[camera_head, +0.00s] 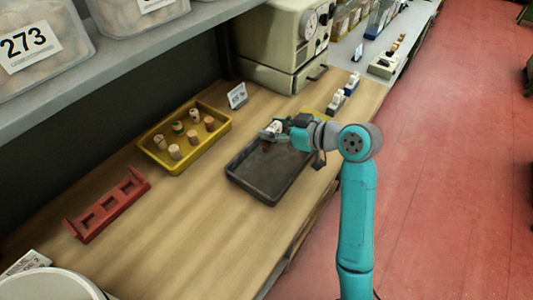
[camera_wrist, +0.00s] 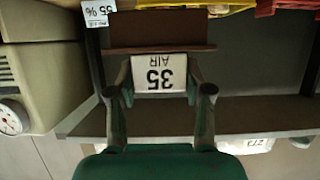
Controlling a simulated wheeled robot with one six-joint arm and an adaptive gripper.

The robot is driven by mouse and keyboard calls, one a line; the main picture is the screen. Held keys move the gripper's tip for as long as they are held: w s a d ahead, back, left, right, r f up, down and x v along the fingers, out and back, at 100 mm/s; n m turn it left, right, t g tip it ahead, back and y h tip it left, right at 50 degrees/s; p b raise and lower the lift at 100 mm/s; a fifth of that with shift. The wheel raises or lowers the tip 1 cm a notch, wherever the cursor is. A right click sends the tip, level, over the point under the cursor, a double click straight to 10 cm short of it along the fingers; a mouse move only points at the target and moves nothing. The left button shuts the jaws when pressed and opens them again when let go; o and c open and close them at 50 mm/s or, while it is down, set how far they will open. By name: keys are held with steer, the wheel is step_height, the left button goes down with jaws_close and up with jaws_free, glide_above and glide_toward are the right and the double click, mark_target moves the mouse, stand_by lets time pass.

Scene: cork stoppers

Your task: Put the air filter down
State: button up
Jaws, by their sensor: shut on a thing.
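My gripper (camera_head: 277,128) is above the far part of the dark tray (camera_head: 243,178) on the wooden bench. It is shut on the air filter, whose white face (camera_head: 274,127) shows at the fingertips. In the wrist view, my gripper (camera_wrist: 160,78) has one finger on each side of the air filter's white label (camera_wrist: 160,64), which reads "35 AIR" upside down. A brown part shows just beyond the label; I cannot tell whether it belongs to the filter. Whether the filter touches the tray is unclear.
A yellow tray (camera_head: 178,169) with several corks stands left of the dark tray. A red rack (camera_head: 106,214) lies farther left. A small sign (camera_head: 237,95) and a beige machine (camera_head: 280,40) stand behind. The near bench wood is clear.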

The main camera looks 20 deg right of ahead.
steer(key=shift+f, duration=4.3)
steer(key=o, duration=1.1)
steer(key=shift+f, duration=0.1)
steer(key=shift+o, duration=0.2)
steer(key=v, duration=1.2)
